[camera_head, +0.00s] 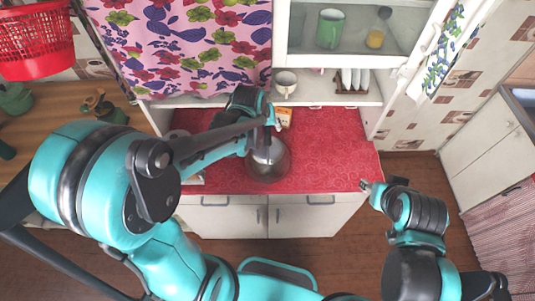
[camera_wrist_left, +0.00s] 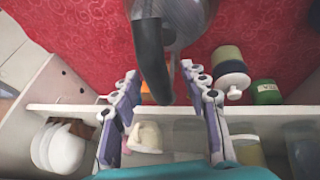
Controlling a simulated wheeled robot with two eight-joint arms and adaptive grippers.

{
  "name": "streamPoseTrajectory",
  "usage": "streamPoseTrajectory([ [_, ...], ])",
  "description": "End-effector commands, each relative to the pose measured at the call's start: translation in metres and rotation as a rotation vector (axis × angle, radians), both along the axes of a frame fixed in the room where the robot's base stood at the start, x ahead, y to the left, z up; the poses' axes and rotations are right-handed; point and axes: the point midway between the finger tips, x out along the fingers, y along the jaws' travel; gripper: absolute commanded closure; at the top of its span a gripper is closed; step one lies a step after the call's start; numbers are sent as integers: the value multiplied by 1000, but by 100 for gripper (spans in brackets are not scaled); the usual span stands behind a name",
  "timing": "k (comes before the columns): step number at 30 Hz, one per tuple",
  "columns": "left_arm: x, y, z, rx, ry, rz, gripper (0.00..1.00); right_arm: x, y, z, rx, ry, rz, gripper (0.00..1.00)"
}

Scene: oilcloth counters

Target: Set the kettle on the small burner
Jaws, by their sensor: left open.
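The shiny metal kettle (camera_head: 268,160) stands on the red counter, below my left gripper in the head view. In the left wrist view its body (camera_wrist_left: 185,15) is at the top and its black handle (camera_wrist_left: 152,60) runs down between my finger tips. My left gripper (camera_head: 267,118) is open, its fingers (camera_wrist_left: 160,82) on either side of the handle with visible gaps. My right gripper (camera_head: 367,187) is off the counter's front right corner; its jaws are too small to read. I cannot make out the small burner; my left arm covers part of the counter's left side.
The red counter (camera_head: 330,150) is clear to the right of the kettle. A white mug (camera_head: 285,82) and a plate rack (camera_head: 353,80) stand on the shelf behind.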

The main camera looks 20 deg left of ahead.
Motion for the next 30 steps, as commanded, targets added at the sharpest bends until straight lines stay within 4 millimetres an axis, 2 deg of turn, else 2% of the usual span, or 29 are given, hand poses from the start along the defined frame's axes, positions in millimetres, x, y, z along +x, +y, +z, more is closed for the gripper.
streamPoseTrajectory([
  [2, 0, 0, 0, 0, 0, 0, 55, 0, 0, 0, 0, 0, 0, 60],
  [7, 0, 0, 0, 0, 0, 0, 98, 0, 0, 0, 0, 0, 0, 60],
  [8, 0, 0, 0, 0, 0, 0, 100, 0, 0, 0, 0, 0, 0, 60],
  [23, 0, 0, 2, 0, -1, 0, 100, 0, 0, 0, 0, 0, 0, 60],
  [30, 0, 0, 12, -1, -1, 0, 100, 0, 0, 2, 0, 0, 0, 60],
])
